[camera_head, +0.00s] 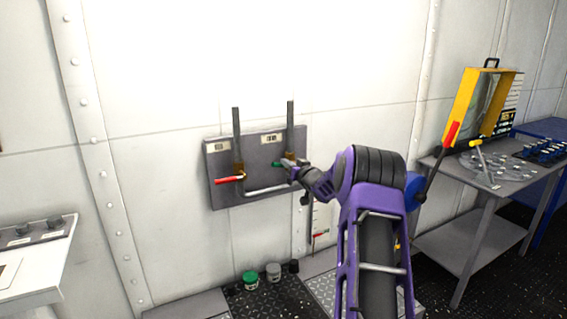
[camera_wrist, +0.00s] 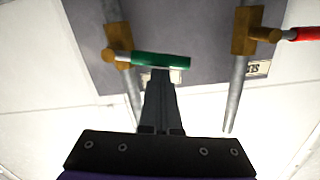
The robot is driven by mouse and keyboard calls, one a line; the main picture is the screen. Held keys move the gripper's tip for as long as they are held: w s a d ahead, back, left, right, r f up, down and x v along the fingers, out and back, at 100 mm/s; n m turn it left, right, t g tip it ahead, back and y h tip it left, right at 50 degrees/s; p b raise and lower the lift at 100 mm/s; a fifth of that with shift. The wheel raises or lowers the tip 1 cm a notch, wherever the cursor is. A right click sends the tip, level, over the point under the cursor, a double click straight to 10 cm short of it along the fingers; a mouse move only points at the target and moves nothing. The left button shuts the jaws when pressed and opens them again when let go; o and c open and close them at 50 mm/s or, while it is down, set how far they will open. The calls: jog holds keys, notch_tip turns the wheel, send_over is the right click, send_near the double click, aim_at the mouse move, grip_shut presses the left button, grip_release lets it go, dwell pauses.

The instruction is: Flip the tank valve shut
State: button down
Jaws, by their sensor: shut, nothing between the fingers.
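A grey panel (camera_head: 222,160) on the white wall carries two brass valves on grey pipes. The left valve has a red lever (camera_head: 229,181), lying roughly level and pointing left; it also shows at the right edge of the wrist view (camera_wrist: 306,34). The right valve has a green lever (camera_head: 276,164), also pointing left, partly hidden by my gripper. In the wrist view, which looks turned over, the green lever (camera_wrist: 160,60) lies across my fingertips. My gripper (camera_wrist: 162,76) is shut and empty, its tips close to or touching that lever. The valve labels are too small to read.
Green and grey jars (camera_head: 250,280) stand on the floor below the panel. A grey table (camera_head: 470,200) with a yellow-framed box (camera_head: 462,108) and levers stands at the right. A white console (camera_head: 40,260) is at the left. The wall around the panel is mostly clear.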

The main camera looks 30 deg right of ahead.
jog(key=shift+a+f, duration=0.3)
jog(key=shift+f, duration=0.45)
dwell(0.3)
jog(key=s+r+p, duration=0.1)
jog(key=s+r, duration=0.3)
jog(key=s, duration=0.6)
jog(key=shift+s+r+p, duration=0.25)
jog(key=shift+s+p, duration=0.15)
dwell(0.4)
